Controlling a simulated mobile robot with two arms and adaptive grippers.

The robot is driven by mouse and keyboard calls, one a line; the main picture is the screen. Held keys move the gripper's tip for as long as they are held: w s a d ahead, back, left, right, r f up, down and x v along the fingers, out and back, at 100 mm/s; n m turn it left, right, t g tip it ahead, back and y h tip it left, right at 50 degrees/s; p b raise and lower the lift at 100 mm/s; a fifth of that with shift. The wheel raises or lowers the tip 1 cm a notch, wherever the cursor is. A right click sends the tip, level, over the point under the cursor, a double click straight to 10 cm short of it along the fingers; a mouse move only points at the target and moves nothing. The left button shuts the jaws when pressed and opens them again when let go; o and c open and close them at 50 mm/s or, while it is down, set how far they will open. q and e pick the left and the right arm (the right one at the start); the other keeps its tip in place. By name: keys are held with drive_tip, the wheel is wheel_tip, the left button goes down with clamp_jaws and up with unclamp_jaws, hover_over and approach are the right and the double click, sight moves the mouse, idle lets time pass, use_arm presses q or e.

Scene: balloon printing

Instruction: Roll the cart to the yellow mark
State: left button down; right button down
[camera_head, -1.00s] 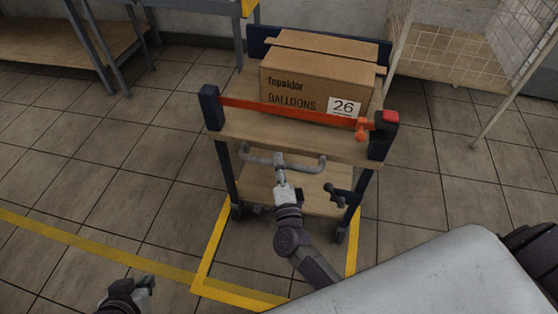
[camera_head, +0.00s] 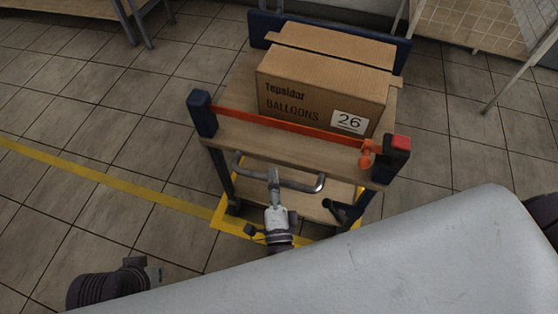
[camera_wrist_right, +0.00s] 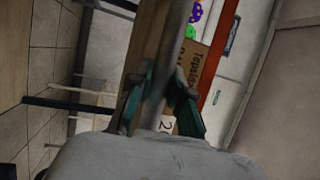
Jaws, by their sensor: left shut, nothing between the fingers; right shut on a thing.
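The cart (camera_head: 290,146) has a wooden top, dark corner posts and a grey bar handle (camera_head: 305,186) on the side facing me. Its lower end stands within the yellow floor mark (camera_head: 228,222), with the near edge of the outline just in front of it. The far part of the mark is hidden under the cart. My right gripper (camera_head: 274,177) is shut on the handle; in the right wrist view its fingers (camera_wrist_right: 160,95) close around the bar. My left gripper (camera_head: 155,273) is shut and empty, low at the left, away from the cart.
A cardboard balloon box (camera_head: 320,85) labelled 26 rides on the cart behind an orange bar (camera_head: 285,127). A long yellow line (camera_head: 110,180) crosses the floor at left. A wire rack (camera_head: 475,25) stands back right. Floor left of the cart is clear.

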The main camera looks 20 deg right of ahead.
use_arm(q)
drive_tip(key=shift+s+a+r, duration=0.1)
drive_tip(key=shift+s+a, duration=0.1)
drive_tip(key=shift+s, duration=0.05)
use_arm(e)
drive_tip(key=shift+s+a+f, duration=0.1)
drive_tip(key=shift+s+a, duration=0.35)
drive_tip(key=shift+s, duration=0.2)
drive_tip(key=shift+s+a+f, duration=0.1)
drive_tip(key=shift+s+a, duration=0.3)
drive_tip(key=shift+s, duration=0.2)
drive_tip(key=c, duration=1.5)
unclamp_jaws()
drive_tip(key=o, duration=0.5)
drive_tip(key=shift+s+r, duration=0.1)
drive_tip(key=shift+r, duration=0.05)
drive_tip(key=shift+c, duration=0.2)
use_arm(q)
drive_tip(key=shift+s, duration=0.1)
use_arm(e)
drive_tip(key=v, duration=1.2)
drive_tip(key=shift+d, duration=0.1)
